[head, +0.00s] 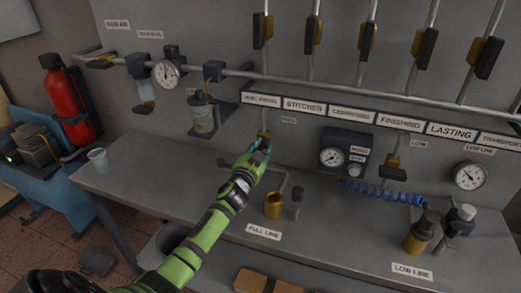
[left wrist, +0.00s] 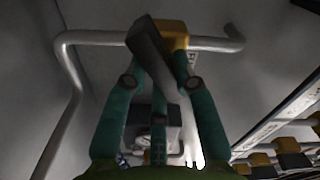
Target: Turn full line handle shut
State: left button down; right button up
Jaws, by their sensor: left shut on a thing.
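My left gripper (head: 261,148) reaches up to a small yellow valve (head: 264,133) on the wall, below the label strip and beside a small label that seems to read FULL. In the left wrist view, the yellow valve body (left wrist: 173,34) sits on a grey pipe. Its dark grey handle (left wrist: 150,46) slants across between the teal fingers of my left gripper (left wrist: 160,72), which are shut on it. The handle lies at an angle to the pipe. In the head view my fingers mostly hide the handle. My right gripper is in neither view.
A brass cup (head: 273,206) stands on the bench (head: 330,232) behind the FULL LINE plate (head: 263,231). A regulator box with gauges (head: 345,158) and a blue coiled hose (head: 385,192) are to the right. A clear cup (head: 98,160) stands at the left bench end.

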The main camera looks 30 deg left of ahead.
pick_arm(q)
jog(key=m, duration=0.6)
jog(key=shift+f, duration=0.3)
jog(key=shift+m, duration=0.3)
jog(key=c, duration=1)
grip_release()
jog(key=shift+s, duration=0.15)
jog(key=v, duration=1.1)
jog(key=shift+s, duration=0.4)
